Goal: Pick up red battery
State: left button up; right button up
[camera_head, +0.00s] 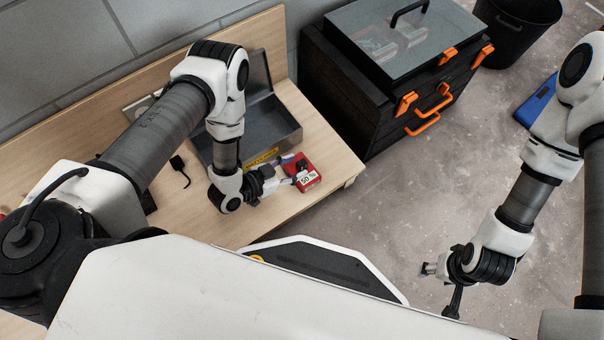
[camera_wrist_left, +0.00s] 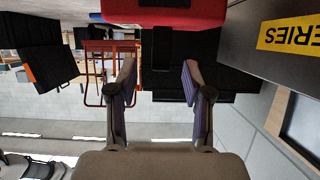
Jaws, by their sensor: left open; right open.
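The red battery (camera_head: 307,170) has a white label reading 50 and sits near the right end of the wooden bench, beside the open grey metal box (camera_head: 290,124). It also shows as a red block along the top of the left wrist view (camera_wrist_left: 165,14). My left gripper (camera_head: 290,178) is at the battery's near left side in the head view. In the left wrist view its fingers (camera_wrist_left: 159,70) are spread with nothing held between them; whether they touch the battery is unclear. My right gripper (camera_head: 440,284) hangs over the floor, empty and far from the battery.
The metal box carries a yellow label (camera_head: 262,158), also visible in the left wrist view (camera_wrist_left: 290,33). The wooden bench (camera_head: 312,203) ends just right of the battery. A black toolbox (camera_head: 385,85) with orange latches stands beyond it. A bin (camera_head: 516,30) is at the back.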

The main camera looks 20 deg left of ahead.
aim_at(299, 164)
pick_arm(q)
jog(key=b+x, duration=0.1)
jog(key=x, duration=0.2)
jog(key=shift+w+d+f, duration=0.1)
jog(key=shift+w+d, duration=0.05)
jog(key=shift+w, duration=0.1)
grip_shut()
